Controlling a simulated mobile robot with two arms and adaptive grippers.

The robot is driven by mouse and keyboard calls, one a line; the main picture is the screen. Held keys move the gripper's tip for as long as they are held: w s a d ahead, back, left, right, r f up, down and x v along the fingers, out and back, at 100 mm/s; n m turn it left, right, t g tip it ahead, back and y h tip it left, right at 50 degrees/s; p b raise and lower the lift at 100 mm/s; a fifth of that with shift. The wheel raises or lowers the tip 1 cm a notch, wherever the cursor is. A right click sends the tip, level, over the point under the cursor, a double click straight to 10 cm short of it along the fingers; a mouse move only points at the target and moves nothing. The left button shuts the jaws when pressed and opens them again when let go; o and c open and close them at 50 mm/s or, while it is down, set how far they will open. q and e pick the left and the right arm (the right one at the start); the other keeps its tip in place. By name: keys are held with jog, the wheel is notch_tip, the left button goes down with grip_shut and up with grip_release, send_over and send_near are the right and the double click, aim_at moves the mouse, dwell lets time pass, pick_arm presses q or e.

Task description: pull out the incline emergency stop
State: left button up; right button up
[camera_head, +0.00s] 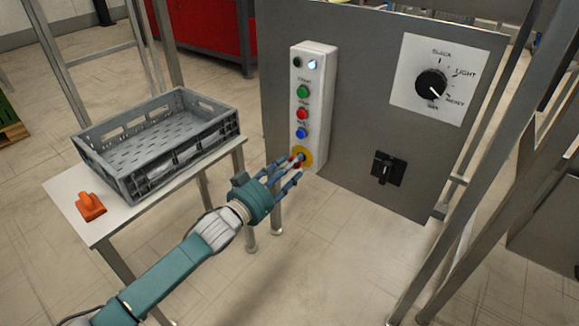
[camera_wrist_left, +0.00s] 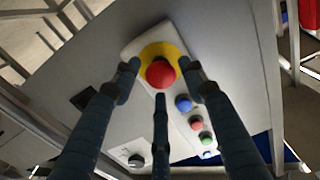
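The emergency stop is a red mushroom button (camera_wrist_left: 161,73) on a yellow round base (camera_wrist_left: 157,50), at one end of a pale control box (camera_head: 312,75). In the head view, its yellow base (camera_head: 308,155) shows at the bottom of the box, and the button is mostly hidden by my fingers. My left gripper (camera_head: 291,169) is open, its three fingers spread and pointing at the button. In the wrist view, the fingertips stand around the button, two at its sides and one below. I cannot tell whether they touch it. My right gripper is not in view.
Blue (camera_head: 301,133), red (camera_head: 302,114) and green (camera_head: 303,92) buttons sit above the stop. The grey panel (camera_head: 370,130) also carries a rotary dial (camera_head: 431,84) and a black switch (camera_head: 387,168). A grey crate (camera_head: 101,168) and an orange object (camera_head: 90,207) rest on a table left.

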pick_arm(q)
jog(key=shift+s+a, duration=0.1)
jog(key=v, duration=1.1)
jog(key=shift+s+a, duration=0.2)
jog(key=shift+s, duration=0.15)
